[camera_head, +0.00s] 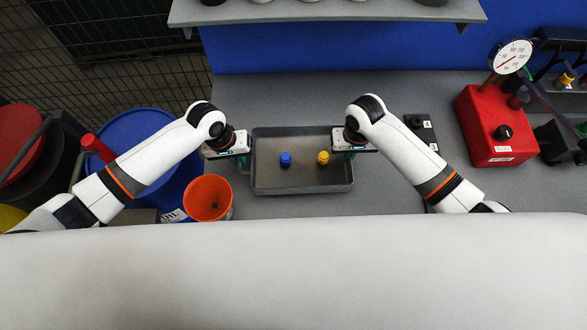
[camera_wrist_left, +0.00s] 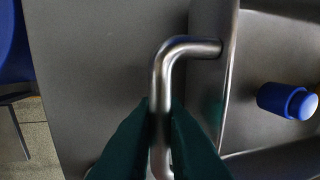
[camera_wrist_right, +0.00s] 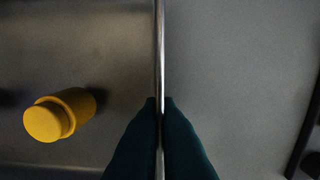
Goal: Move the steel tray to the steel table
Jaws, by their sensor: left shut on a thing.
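The steel tray (camera_head: 305,188) is a shallow grey rectangular pan on the grey counter. It holds a blue knobbed piece (camera_head: 286,159) and a yellow knobbed piece (camera_head: 323,158). My left gripper (camera_head: 243,160) is at the tray's left side. In the left wrist view its dark fingers (camera_wrist_left: 160,125) are shut on the tray's bent metal handle (camera_wrist_left: 190,46). My right gripper (camera_head: 351,153) is at the tray's right side. In the right wrist view its fingers (camera_wrist_right: 159,115) close on the tray's thin right edge (camera_wrist_right: 159,50), with the yellow piece inside to the left. I cannot identify the steel table.
An orange bucket (camera_head: 208,198) stands close left of the tray, near a blue drum (camera_head: 140,135). A red box with a dial gauge (camera_head: 490,130) sits to the right. A shelf (camera_head: 325,11) runs across the back. Counter beyond the tray is clear.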

